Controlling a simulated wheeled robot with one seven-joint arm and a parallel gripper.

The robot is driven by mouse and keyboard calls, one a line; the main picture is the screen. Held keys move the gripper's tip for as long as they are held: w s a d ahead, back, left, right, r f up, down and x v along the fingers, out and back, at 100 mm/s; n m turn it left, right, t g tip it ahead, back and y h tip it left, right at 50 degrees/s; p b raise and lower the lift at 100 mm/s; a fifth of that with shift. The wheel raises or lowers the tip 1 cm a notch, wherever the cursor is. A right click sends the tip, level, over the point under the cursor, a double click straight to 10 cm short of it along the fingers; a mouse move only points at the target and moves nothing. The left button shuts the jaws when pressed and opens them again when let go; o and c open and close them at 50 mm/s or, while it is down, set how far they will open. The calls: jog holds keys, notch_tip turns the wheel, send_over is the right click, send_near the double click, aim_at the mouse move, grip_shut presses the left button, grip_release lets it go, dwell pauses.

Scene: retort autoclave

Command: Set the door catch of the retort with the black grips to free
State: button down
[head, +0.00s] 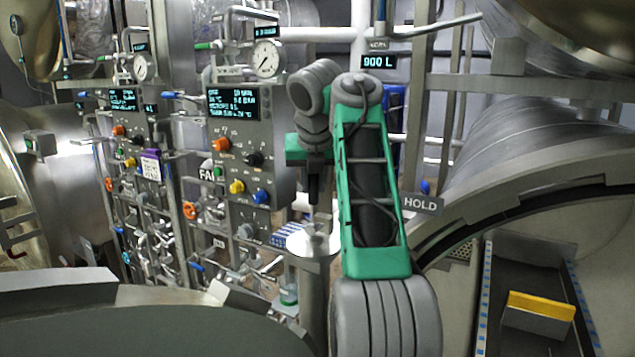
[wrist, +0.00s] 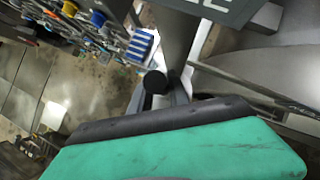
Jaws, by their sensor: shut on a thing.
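My gripper (head: 313,197) is beside the grey post (head: 314,262), left of my green forearm in the head view. In the wrist view, a black round-ended grip (wrist: 155,82) shows just beyond the gripper's green and black body. My gripper is shut on this grip; the contact is partly hidden. A grey plate reading HOLD (head: 420,203) shows right of my forearm. Part of a lettered grey plate (wrist: 222,10) is at the wrist view's top edge. The open retort (head: 535,150) is at the right. The rest of the catch is hidden or unclear.
A control panel (head: 243,145) with a lit screen, coloured knobs and a gauge (head: 267,58) stands left of my arm. Pipes and valves crowd the far left. A yellow bar (head: 541,306) lies inside the right retort. A curved grey rim (head: 130,318) fills the lower left.

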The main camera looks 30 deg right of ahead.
jog(key=c, duration=1.3)
grip_release()
jog(key=shift+w, duration=0.15)
jog(key=shift+o, duration=0.2)
jog(key=p+v, duration=0.4)
jog(key=v, duration=0.3)
jog(key=shift+s+r, duration=0.25)
jog(key=shift+r, duration=0.05)
